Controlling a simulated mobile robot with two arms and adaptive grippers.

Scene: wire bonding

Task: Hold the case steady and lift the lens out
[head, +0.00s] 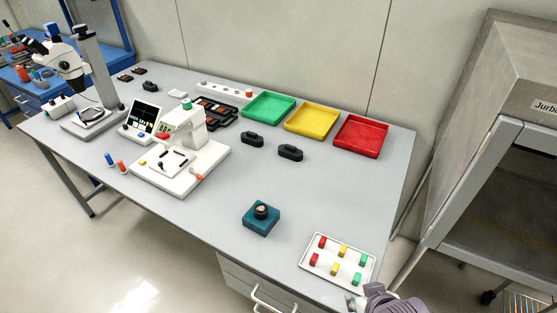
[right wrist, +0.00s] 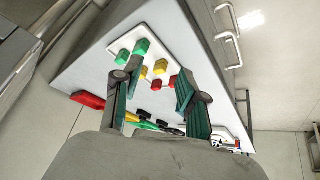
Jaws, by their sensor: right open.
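The teal square case (head: 252,222) stands on the table near its front edge, in the middle of the head view. The round dark lens (head: 261,210) with a pale top sits in the middle of the case, rising above it. My right gripper (head: 358,302) shows in part at the bottom right of the head view, well to the right of the case, by the front corner of the white tray. In the right wrist view its two fingers (right wrist: 158,75) are spread with nothing between them. My left gripper is not in view.
A white tray (head: 309,264) with several red, yellow and green blocks lies right of the case. Green (head: 248,114), yellow (head: 290,129) and red (head: 340,143) bins line the back. Two black holders (head: 290,152) stand before them. A white bonding machine (head: 190,182) stands left. Table around the case is clear.

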